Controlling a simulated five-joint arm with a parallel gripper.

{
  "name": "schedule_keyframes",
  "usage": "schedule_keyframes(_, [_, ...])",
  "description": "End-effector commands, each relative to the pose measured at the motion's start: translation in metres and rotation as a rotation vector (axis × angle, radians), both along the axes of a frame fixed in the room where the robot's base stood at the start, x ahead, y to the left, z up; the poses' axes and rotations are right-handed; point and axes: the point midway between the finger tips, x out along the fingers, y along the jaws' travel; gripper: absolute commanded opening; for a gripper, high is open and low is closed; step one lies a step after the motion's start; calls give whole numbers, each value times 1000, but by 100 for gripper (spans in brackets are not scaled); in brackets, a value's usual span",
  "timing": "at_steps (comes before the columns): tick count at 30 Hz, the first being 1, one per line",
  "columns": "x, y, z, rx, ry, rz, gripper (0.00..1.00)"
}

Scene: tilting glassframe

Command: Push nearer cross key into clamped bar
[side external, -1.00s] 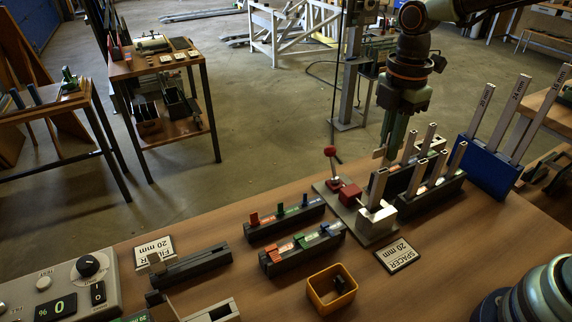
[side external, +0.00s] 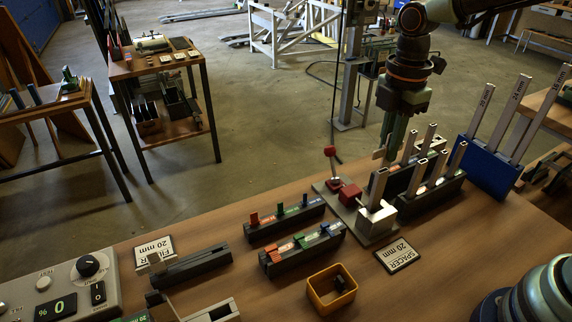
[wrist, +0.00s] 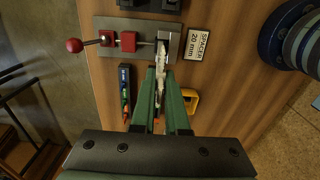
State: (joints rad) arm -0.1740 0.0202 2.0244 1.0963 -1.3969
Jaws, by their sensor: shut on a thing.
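My gripper (side external: 382,152) points down above the clamp plate (side external: 372,238), behind and above the clamped bar. Its two green fingers are shut on a small pale grey piece (side external: 379,154). The fingers hide most of it, and I cannot tell if it touches the bar. The clamped bar (side external: 378,184) stands upright at a pale metal block. The clamp has a red block (side external: 349,193) and a red-knobbed lever, seen also in the wrist view (wrist: 74,45). Coloured keys stand in two dark racks, the nearer rack (side external: 302,252) and the farther rack (side external: 285,223).
Racks of upright metal bars (side external: 432,192) stand close right of my gripper. A blue holder (side external: 487,170) with tall bars is beyond. A yellow bin (side external: 331,289) and a spacer label (side external: 398,254) lie at the front. Bare wood lies right of the label.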

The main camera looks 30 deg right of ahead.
Motion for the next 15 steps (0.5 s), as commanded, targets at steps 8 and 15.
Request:
schedule_keyframes(8, [0, 0, -7, 0, 2, 0, 0])
schedule_keyframes(15, [0, 0, -12, 0, 1, 0, 0])
